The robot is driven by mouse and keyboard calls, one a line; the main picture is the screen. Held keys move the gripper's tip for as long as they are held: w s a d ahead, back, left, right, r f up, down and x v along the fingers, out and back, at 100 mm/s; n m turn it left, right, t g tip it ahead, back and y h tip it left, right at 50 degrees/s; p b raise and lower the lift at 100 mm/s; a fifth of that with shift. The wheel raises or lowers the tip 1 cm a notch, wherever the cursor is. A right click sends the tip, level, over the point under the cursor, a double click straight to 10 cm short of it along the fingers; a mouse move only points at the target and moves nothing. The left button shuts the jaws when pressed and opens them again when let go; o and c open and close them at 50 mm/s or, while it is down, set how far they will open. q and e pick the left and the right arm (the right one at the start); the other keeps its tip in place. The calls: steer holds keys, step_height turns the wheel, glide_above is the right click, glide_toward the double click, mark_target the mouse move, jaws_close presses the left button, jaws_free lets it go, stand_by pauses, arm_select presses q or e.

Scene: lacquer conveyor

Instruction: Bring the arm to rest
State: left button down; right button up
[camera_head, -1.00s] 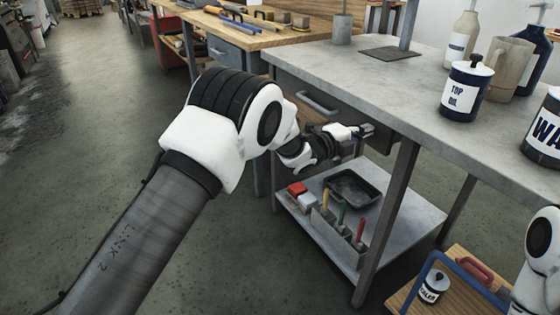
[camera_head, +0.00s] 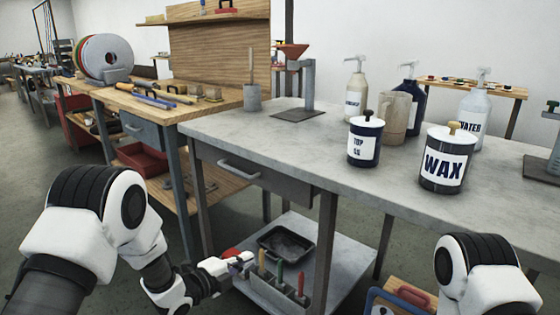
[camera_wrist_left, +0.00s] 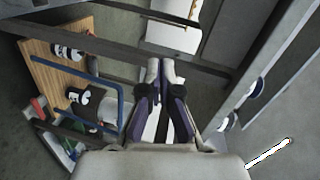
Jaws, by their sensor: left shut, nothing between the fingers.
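My left gripper (camera_head: 243,260) is low in front of the grey workbench (camera_head: 268,137), below its drawer (camera_head: 250,178). It appears over the left part of the bench's lower shelf (camera_head: 335,275). In the left wrist view its two fingers (camera_wrist_left: 161,68) are together with nothing between them. My left arm is bent, coming in from the lower left. Part of my right arm shows at the lower right, but its gripper is out of view.
The lower shelf holds a black tray (camera_head: 286,243) and a grey holder with coloured handles (camera_head: 270,287). A wooden caddy with a blue handle (camera_wrist_left: 113,78) is below.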

arm_select(q)
steer(key=s+a+f+n+g+y, duration=0.1)
steer(key=s+a+f+n+y, duration=0.1)
steer(key=s+f, duration=0.4)
steer(key=s+a+f+n+g+y, duration=0.1)
steer(key=s+a+f+n+g, duration=0.15)
steer(key=f, duration=0.55)
steer(key=s+a+f+n+g+y, duration=0.25)
steer(key=s+f+n, duration=0.35)
steer(key=s, duration=0.6)
steer(key=s+a+f+n+g+y, duration=0.2)
steer(key=s+a+f+n+g, duration=0.25)
steer(key=s, duration=0.75)
steer(key=s+a+n+g+y, duration=0.2)
steer(key=s+n+g, duration=0.1)
steer(key=s+n, duration=0.55)
step_height(320, 180, up, 25)
steer(key=p, duration=2.4)
steer(key=shift+s+d+f, duration=0.2)
steer(key=shift+s, duration=0.05)
steer(key=shift+t, duration=0.25)
